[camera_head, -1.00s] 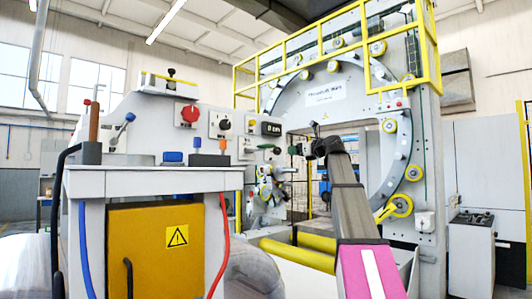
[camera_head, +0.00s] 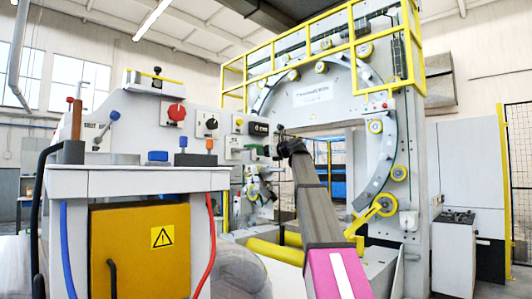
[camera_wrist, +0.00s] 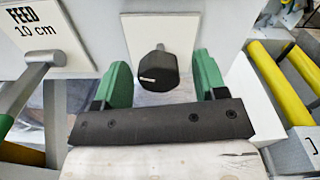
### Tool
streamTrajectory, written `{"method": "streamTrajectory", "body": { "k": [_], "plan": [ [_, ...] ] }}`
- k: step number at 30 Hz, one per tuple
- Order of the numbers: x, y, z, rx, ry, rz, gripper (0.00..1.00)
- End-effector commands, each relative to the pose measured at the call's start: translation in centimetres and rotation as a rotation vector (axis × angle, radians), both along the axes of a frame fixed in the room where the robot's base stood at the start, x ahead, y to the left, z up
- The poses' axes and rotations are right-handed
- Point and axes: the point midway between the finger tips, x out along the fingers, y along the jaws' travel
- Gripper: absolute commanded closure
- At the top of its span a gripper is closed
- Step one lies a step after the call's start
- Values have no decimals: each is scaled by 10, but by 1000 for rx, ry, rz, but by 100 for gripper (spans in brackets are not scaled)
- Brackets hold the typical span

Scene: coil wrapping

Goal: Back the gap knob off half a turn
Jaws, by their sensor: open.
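A black faceted knob (camera_wrist: 158,72) with a pale index mark sticks out from a white plate (camera_wrist: 190,32) in the wrist view. No label on that plate is readable, so I cannot confirm from lettering that it is the gap knob. My gripper (camera_wrist: 162,77) is open, with one green finger on each side of the knob and a visible gap to both. The knob looks centred between the fingers and not touched.
A lever (camera_wrist: 38,72) on a "FEED 10 cm" plate (camera_wrist: 38,32) stands close left of my gripper. Yellow rollers (camera_wrist: 282,78) lie to the right.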

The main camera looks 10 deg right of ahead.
Motion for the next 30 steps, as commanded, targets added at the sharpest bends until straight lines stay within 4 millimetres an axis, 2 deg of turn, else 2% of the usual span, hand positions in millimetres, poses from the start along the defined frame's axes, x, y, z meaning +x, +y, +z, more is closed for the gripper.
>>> {"method": "streamTrajectory", "body": {
  "k": [3,5,6,8,20,30],
  "plan": [
    [0,0,0,0,0,0,35],
    [0,0,0,0,0,0,51],
    [0,0,0,0,0,0,64],
    [0,0,0,0,0,0,83],
    [0,0,0,-38,-26,1,84],
    [0,0,0,-227,-164,1,84]
  ]
}}
